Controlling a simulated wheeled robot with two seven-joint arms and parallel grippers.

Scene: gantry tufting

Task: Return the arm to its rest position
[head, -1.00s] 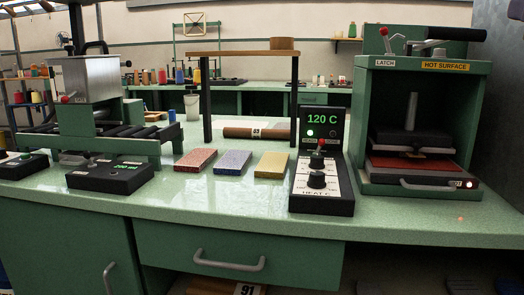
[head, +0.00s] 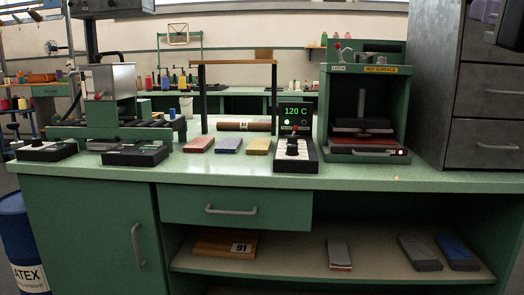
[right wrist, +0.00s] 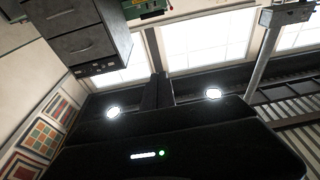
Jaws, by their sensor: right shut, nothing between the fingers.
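My right gripper (right wrist: 161,90) shows in the right wrist view as two dark fingers side by side. They are shut with nothing between them, and are apart from any object. Behind them are bright windows, so the wrist camera looks over the room rather than at the bench. In the head view no gripper shows clearly over the worktop. My left gripper is in neither view.
The green bench (head: 350,180) holds a heat press (head: 400,100), a control box (head: 295,148) reading 120 C, three coloured slabs (head: 228,145) and a roller machine (head: 110,95). A grey drawer cabinet (head: 485,100) stands at right, a blue drum (head: 18,235) at left.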

